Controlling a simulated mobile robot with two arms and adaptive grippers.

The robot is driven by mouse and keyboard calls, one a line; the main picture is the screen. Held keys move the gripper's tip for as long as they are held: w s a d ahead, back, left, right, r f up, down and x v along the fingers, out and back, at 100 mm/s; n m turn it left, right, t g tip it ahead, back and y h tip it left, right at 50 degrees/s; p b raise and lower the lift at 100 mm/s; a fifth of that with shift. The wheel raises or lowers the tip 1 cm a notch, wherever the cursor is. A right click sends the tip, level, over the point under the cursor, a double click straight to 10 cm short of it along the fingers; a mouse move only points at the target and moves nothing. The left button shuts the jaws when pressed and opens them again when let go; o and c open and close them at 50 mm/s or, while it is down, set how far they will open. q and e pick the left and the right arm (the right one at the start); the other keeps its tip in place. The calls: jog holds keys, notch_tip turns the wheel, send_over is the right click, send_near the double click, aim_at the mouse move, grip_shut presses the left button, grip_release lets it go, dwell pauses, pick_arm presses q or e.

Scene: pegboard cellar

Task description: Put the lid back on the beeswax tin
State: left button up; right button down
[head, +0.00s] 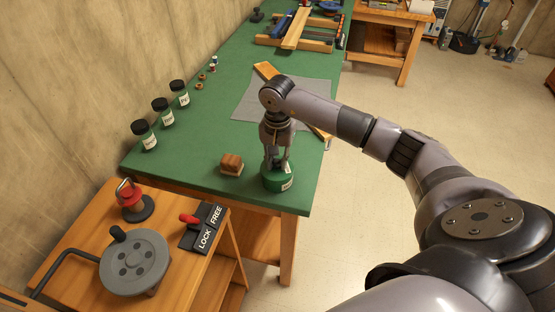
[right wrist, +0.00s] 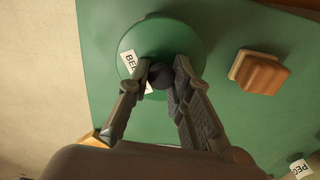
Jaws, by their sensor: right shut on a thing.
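The round green beeswax tin (head: 280,184) stands upright near the front right corner of the green bench top, with a white label. My right gripper (head: 277,166) points down over it. In the right wrist view, my right gripper's fingers (right wrist: 157,88) are shut on the dark round knob (right wrist: 160,76) of the green lid (right wrist: 183,32), whose white label reads "BEE". The lid is at the tin's top; the frames do not show whether a gap is left between them. My left gripper is not in view.
A brown wooden block (head: 231,164) sits left of the tin, also in the right wrist view (right wrist: 260,73). Several dark-lidded jars (head: 163,112) line the wall side. A grey cloth (head: 246,108) lies behind. A cart with a LOCK/FREE lever (head: 203,229) stands at the front.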

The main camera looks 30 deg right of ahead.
jog(key=c, duration=1.4)
grip_release()
jog(key=shift+o, duration=0.2)
jog(key=o, duration=0.5)
jog(key=shift+r, duration=0.1)
jog(key=shift+r+p, duration=1.8)
jog(key=shift+r, duration=1.6)
jog(key=shift+c, duration=0.6)
